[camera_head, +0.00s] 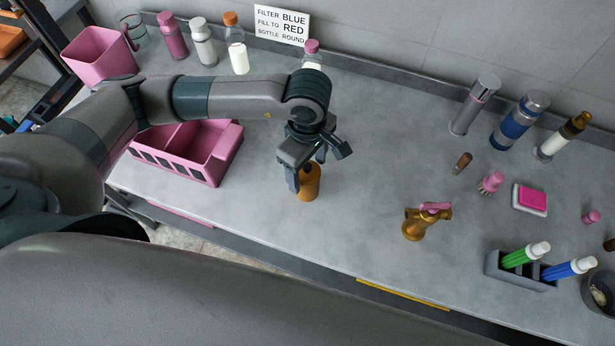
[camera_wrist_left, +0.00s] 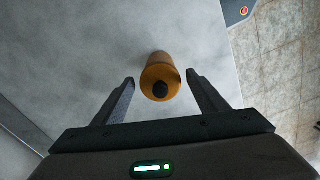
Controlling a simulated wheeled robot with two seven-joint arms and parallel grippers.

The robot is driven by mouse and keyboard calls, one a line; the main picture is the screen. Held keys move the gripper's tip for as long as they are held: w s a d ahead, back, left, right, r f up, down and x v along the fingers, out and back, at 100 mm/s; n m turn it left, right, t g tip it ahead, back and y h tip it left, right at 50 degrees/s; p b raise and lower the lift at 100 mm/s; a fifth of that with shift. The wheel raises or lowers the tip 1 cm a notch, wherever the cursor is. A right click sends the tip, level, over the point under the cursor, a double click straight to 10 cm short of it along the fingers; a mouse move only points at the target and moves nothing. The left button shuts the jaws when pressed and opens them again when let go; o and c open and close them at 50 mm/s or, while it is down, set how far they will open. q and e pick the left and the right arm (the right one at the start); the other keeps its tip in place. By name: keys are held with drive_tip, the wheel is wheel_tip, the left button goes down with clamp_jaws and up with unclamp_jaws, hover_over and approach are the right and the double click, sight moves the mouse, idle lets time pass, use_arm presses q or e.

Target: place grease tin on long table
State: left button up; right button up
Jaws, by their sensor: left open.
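An orange-brown cylinder with a dark round top, which looks like the grease tin (camera_head: 309,186), stands upright on the long grey table (camera_head: 350,200) near its front edge. My left gripper (camera_head: 305,172) is above it, pointing down, and partly covers it in the head view. In the left wrist view the tin (camera_wrist_left: 160,72) shows between the two spread fingers of the left gripper (camera_wrist_left: 160,82), with a gap on each side. The left gripper is open. My right gripper is not in view.
A pink divided caddy (camera_head: 200,165) stands left of the gripper. A brass-coloured fitting (camera_head: 414,226) and a grey marker holder (camera_head: 505,268) are to the right. Bottles (camera_head: 238,57) and a sign (camera_head: 282,25) line the back. The table between the tin and the brass fitting is clear.

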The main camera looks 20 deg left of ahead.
use_arm(q)
wheel_tip(320, 180, up, 6)
drive_tip(key=shift+r+b, duration=0.25)
drive_tip(key=shift+b, duration=0.45)
